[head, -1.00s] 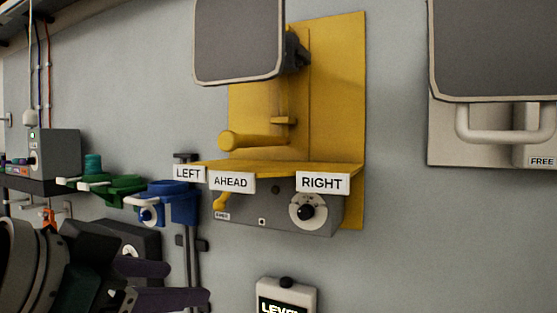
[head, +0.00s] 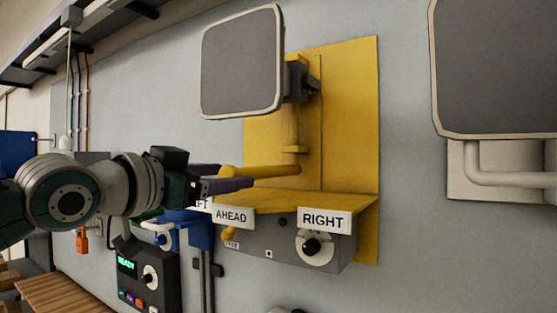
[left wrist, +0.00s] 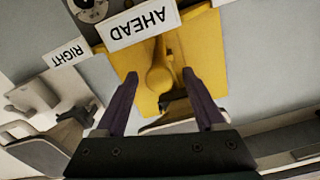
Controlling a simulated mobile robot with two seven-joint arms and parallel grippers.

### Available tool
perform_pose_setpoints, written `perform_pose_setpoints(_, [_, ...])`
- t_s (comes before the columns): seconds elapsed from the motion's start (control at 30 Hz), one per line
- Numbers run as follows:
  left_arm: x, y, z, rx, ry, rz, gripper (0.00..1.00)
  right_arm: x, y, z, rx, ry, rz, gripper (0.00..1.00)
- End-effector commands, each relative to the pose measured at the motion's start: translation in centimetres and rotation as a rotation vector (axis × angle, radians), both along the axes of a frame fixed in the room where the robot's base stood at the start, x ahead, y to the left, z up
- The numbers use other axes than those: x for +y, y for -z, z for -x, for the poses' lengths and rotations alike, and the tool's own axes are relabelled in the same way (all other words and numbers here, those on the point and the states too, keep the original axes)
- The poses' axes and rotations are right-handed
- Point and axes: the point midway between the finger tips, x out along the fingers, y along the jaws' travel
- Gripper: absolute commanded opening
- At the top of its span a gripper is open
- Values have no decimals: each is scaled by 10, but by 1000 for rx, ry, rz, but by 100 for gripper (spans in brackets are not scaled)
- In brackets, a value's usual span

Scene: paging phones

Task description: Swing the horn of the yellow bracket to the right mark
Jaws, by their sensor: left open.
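The yellow bracket (head: 350,120) is fixed to the grey wall. Its horn (head: 241,62), a grey rectangular face, sits at the top left of the bracket. A yellow handle (head: 275,172) sticks out leftward below the horn, above the shelf with the marks. The RIGHT mark (head: 324,221) and AHEAD mark (head: 231,217) are readable; the LEFT mark is mostly covered by my gripper. My left gripper (head: 236,175) is at the handle's knobbed end. In the left wrist view the open fingers (left wrist: 158,76) stand either side of the handle (left wrist: 160,78). Contact cannot be told.
A grey control box (head: 285,243) with a dial is under the shelf. A second grey horn (head: 495,70) hangs at the right. A black box reading READY (head: 147,275) and a blue holder (head: 197,232) are at the lower left. Wall below right is clear.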

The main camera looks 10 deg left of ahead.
Motion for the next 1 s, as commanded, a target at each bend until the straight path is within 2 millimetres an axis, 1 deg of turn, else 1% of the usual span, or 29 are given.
perform_pose_setpoints(0.03, [-2, -2, -4, 1, 0, 1, 71, 0, -5, 0, 0, 0, 0, 50])
perform_pose_setpoints(0.2, [-5, 0, -13, 1, 0, -1, 71, 0, -8, 0, 0, 0, 0, 50])
perform_pose_setpoints(0.53, [-5, 1, -14, -1, 0, -2, 70, -1, -8, 0, 0, -2, 4, 50])
perform_pose_setpoints(1.0, [-5, 1, -14, 0, 0, -2, 17, -2, -8, 0, 1, -5, 8, 50])
